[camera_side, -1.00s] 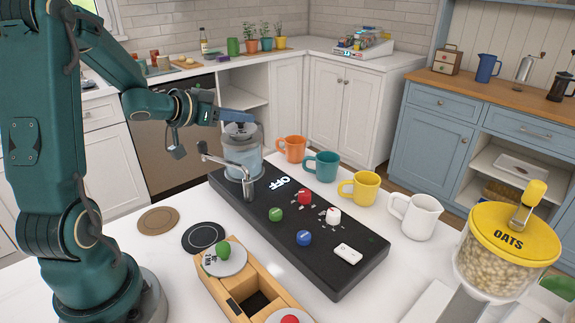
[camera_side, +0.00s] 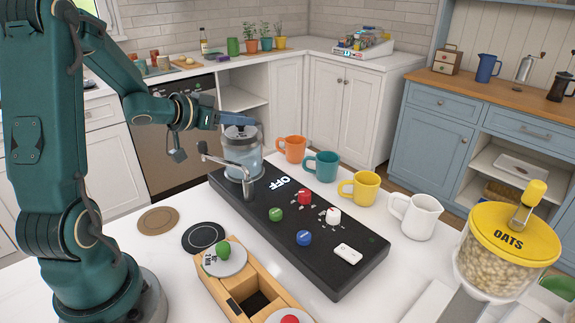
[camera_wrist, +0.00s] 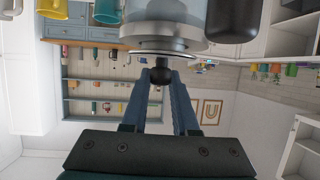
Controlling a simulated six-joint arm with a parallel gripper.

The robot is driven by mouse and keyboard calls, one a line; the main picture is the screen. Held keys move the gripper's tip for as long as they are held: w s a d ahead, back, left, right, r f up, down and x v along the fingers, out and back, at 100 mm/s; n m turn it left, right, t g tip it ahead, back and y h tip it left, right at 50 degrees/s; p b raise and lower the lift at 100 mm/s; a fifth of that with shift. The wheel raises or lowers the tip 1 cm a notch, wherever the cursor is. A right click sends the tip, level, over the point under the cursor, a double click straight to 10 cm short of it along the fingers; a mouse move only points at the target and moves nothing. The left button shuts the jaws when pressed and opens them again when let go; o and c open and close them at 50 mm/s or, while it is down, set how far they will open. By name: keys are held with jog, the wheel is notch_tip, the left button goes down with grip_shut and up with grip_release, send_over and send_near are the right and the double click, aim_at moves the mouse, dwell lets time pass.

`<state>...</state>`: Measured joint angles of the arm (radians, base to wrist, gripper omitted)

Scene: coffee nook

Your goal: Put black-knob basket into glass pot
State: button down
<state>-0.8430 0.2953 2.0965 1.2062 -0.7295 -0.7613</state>
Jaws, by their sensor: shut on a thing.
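The glass pot (camera_side: 243,162) stands at the far left end of the black machine base, behind a metal spout arm. The black-knob basket (camera_side: 240,133) is at the pot's mouth, its round metal top showing just under my gripper (camera_side: 240,121). In the wrist view, the fingers of my gripper (camera_wrist: 162,80) are shut on the basket's black knob (camera_wrist: 162,73). The basket's metal rim (camera_wrist: 165,53) and body lie beyond it, with clear glass behind. How deep the basket sits in the pot I cannot tell.
A black base (camera_side: 325,255) with coloured buttons runs right from the pot. A wooden holder (camera_side: 235,288) and two round mats lie in front.

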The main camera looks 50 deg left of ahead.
jog(key=shift+f, duration=0.5)
dwell(0.3)
jog(key=c, duration=0.6)
grip_release()
jog(key=v, duration=0.5)
jog(key=shift+s, duration=0.1)
